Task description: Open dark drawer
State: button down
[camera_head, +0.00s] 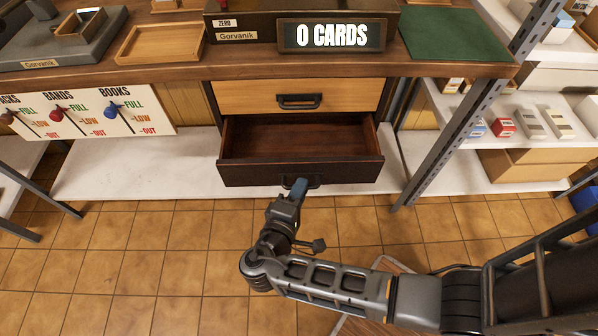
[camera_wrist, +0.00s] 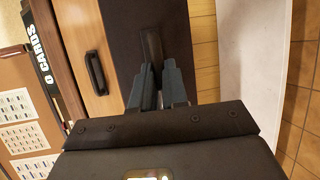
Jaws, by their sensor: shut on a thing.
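The dark drawer (camera_head: 299,174) is the lower of two drawers under the wooden counter. In the head view it stands pulled out, and its inside looks empty. Its dark front also shows in the wrist view (camera_wrist: 123,43). My gripper (camera_head: 297,190) is at the dark drawer's front, shut on the drawer handle (camera_head: 314,181). In the wrist view the fingers of my gripper (camera_wrist: 158,80) close around the handle (camera_wrist: 152,43). Part of the handle is hidden by my fingers.
A light wood drawer (camera_head: 260,97) with a dark handle sits shut above. The counter (camera_head: 180,66) overhangs both drawers. A metal shelf post (camera_head: 447,145) stands at the right, with shelves of small boxes behind. The tiled floor (camera_head: 180,260) in front is open at the left.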

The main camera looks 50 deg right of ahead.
jog(key=shift+a, duration=0.1)
jog(key=c, duration=1.2)
grip_release()
jog(key=shift+o, duration=0.2)
jog(key=v, duration=0.7)
jog(key=shift+a+b, duration=0.3)
jog(key=shift+a, duration=0.05)
jog(key=shift+s, duration=0.15)
